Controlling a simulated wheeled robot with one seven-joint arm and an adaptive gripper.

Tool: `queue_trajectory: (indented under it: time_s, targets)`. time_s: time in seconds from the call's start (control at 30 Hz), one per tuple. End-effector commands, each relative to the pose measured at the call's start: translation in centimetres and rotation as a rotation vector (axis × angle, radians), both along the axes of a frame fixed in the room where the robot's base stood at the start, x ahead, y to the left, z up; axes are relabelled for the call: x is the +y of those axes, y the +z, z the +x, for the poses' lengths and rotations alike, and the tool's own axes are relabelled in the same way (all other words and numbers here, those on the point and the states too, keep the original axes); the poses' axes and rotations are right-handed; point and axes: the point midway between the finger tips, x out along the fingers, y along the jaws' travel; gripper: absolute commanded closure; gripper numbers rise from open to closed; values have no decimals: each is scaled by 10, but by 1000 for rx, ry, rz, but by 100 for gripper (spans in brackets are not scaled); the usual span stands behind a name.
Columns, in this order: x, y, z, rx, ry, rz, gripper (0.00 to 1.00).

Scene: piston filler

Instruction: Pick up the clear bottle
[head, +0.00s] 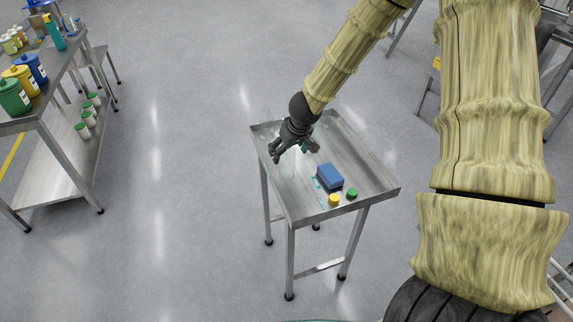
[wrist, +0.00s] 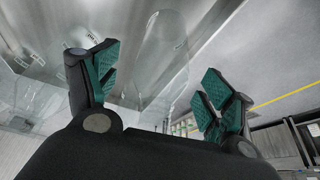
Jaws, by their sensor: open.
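A clear bottle (head: 287,171) stands near the left edge of the small steel table (head: 366,187), faint against the metal. In the wrist view the clear bottle (wrist: 163,50) shows between and beyond the green finger pads. My gripper (head: 294,152) is open at the bottle's upper part in the head view. In the wrist view my gripper (wrist: 158,82) has its fingers apart, one on each side of the bottle. I cannot tell whether either pad touches it.
On the table are a blue block (head: 329,176), a yellow cap (head: 334,200) and a green cap (head: 352,193). A steel bench (head: 62,160) with several coloured containers is at left. Open floor lies between.

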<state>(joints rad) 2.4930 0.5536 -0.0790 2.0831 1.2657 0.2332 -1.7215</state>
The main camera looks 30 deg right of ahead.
Motion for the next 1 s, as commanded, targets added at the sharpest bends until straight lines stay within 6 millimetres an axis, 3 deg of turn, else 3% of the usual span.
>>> queue_trajectory:
  time_s: [0.3,0.63,0.9,1.0]
  targets:
    - [0,-24,10,0,-1,1,18]
    - [0,-26,12,-1,0,1,18]
    - [0,-26,12,-1,0,0,68]
    - [0,-26,12,-1,0,0,68]
